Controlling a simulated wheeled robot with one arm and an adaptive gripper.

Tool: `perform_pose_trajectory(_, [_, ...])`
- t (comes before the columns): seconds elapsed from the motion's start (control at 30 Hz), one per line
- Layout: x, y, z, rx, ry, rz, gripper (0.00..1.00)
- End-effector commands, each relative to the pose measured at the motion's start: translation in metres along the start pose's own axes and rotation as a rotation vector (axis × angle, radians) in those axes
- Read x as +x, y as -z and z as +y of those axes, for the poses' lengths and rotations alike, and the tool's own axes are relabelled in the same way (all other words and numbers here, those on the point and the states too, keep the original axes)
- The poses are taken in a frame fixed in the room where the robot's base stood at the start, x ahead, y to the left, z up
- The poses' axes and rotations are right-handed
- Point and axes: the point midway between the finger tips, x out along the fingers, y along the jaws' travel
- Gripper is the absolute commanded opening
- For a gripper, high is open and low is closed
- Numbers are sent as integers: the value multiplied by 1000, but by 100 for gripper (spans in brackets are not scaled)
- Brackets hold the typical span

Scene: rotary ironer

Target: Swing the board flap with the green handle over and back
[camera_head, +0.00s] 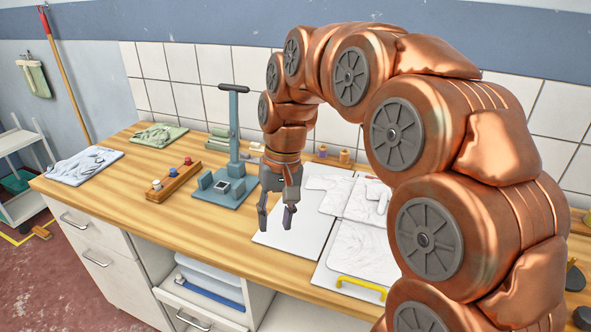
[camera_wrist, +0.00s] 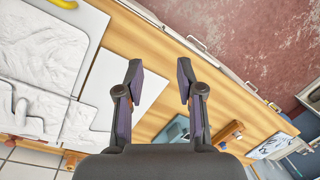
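A white folding board lies on the wooden worktop, with a bare left panel (camera_head: 283,235) and panels to its right that carry white cloth (camera_head: 362,250). A yellow handle (camera_head: 361,288) is on the front panel's edge; it also shows in the wrist view (camera_wrist: 62,4). I see no green handle in either view; my arm hides part of the board's right side. My gripper (camera_head: 275,217) is open and empty, pointing down above the left panel's outer side. In the wrist view, the open fingers (camera_wrist: 160,75) have the bare panel (camera_wrist: 122,88) to their left.
A teal stand (camera_head: 233,150) with an upright post is just left of my gripper. Left of it are a wooden block with coloured knobs (camera_head: 175,182), a green cloth (camera_head: 155,136) and a pale blue cloth (camera_head: 85,165). Worktop in front of the stand is clear.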

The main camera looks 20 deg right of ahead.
Motion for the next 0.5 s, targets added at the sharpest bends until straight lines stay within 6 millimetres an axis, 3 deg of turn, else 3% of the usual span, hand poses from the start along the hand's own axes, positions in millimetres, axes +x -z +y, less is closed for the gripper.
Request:
perform_pose_trajectory(0.1, [-11, 37, -2, 38, 26, 13, 37])
perform_pose_trajectory(0.5, [-30, 143, 12, 178, 90, 48, 37])
